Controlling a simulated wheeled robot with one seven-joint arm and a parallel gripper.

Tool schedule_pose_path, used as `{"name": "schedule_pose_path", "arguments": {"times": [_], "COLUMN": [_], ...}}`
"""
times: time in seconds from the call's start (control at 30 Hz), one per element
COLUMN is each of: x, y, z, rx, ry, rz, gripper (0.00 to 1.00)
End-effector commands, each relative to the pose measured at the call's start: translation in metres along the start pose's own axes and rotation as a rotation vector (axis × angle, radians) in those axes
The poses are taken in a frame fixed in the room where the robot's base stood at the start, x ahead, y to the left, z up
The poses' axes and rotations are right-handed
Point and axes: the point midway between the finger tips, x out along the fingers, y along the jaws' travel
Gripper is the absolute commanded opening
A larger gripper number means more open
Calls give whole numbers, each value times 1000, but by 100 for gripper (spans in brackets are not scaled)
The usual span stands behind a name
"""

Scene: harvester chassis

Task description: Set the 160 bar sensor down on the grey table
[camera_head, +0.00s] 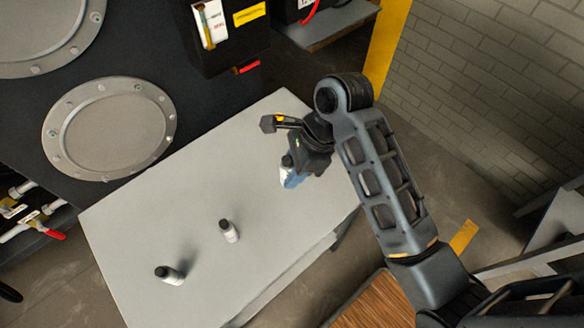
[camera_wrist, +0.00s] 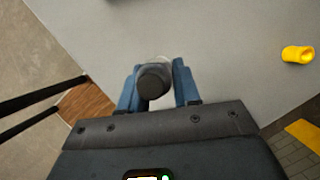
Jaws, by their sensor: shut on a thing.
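My gripper (camera_head: 292,178) is over the right part of the grey table (camera_head: 190,190). Its blue fingers, seen in the wrist view (camera_wrist: 157,88), are shut on a pale sensor with a dark round top (camera_wrist: 153,80). In the head view the held sensor (camera_head: 286,162) is partly hidden by my gripper and looks upright. No label can be read on it, and I cannot tell whether its base touches the table. Two similar white sensors with dark tops, one near the middle (camera_head: 229,232) and one towards the lower left (camera_head: 170,275), stand on the table.
A yellow hollow piece (camera_wrist: 298,54) lies on the table beside my gripper. The dark chassis with round plates (camera_head: 110,128) borders the table's far left. Red-handled valves (camera_head: 40,228) are at the left. The table between the held sensor and the middle one is clear.

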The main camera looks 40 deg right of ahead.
Motion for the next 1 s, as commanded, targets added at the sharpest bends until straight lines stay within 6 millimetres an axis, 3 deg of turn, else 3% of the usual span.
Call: {"name": "schedule_pose_path", "arguments": {"times": [0.17,0.7,1.0], "x": [-1,45,54], "y": [0,0,-1], "z": [-1,-20,-24], "rx": [3,3,2], "ry": [4,4,4], "rz": [2,4,2], "gripper": [0,0,0]}}
